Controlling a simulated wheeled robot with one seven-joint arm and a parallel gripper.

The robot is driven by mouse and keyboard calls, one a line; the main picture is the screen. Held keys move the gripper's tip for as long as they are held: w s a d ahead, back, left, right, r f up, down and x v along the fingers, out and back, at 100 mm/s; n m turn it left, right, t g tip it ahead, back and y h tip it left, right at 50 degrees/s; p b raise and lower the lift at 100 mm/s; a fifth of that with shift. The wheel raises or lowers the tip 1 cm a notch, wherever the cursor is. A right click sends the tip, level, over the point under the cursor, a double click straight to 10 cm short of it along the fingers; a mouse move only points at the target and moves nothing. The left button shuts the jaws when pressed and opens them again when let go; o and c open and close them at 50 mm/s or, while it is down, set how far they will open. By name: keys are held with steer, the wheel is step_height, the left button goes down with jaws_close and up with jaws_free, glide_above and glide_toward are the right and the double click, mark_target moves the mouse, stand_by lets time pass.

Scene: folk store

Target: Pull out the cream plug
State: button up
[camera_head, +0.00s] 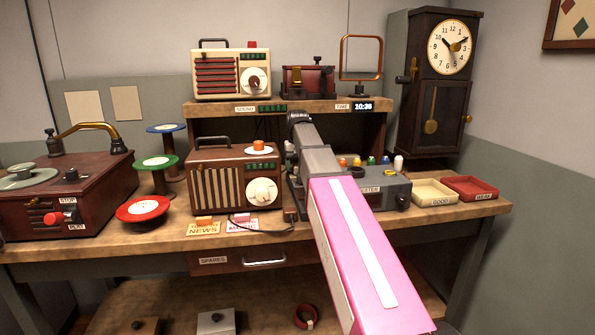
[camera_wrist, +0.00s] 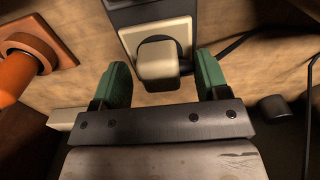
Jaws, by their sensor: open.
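In the wrist view, the cream plug (camera_wrist: 158,66) is a small rounded block seated in a dark round recess of a cream socket plate (camera_wrist: 133,38). The plate is on a dark strip. My gripper (camera_wrist: 164,84) is open and empty. Its two green fingertips stand apart, one left and one right of the plug, with a gap on each side. Whether the fingertips reach the plug's depth is hard to tell. In the head view my arm reaches over the bench and hides the plug and most of the gripper.
In the wrist view an orange peg on a wooden base (camera_wrist: 45,45) is close at left, with a black cable (camera_wrist: 238,43) at right. In the head view a brown radio (camera_head: 234,181) stands left of my arm, and a grey tester box (camera_head: 383,189) stands right.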

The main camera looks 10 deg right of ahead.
steer(key=shift+f, duration=0.4)
stand_by(0.8)
jaws_close()
steer(key=shift+r, duration=0.15)
steer(key=shift+r, duration=2.85)
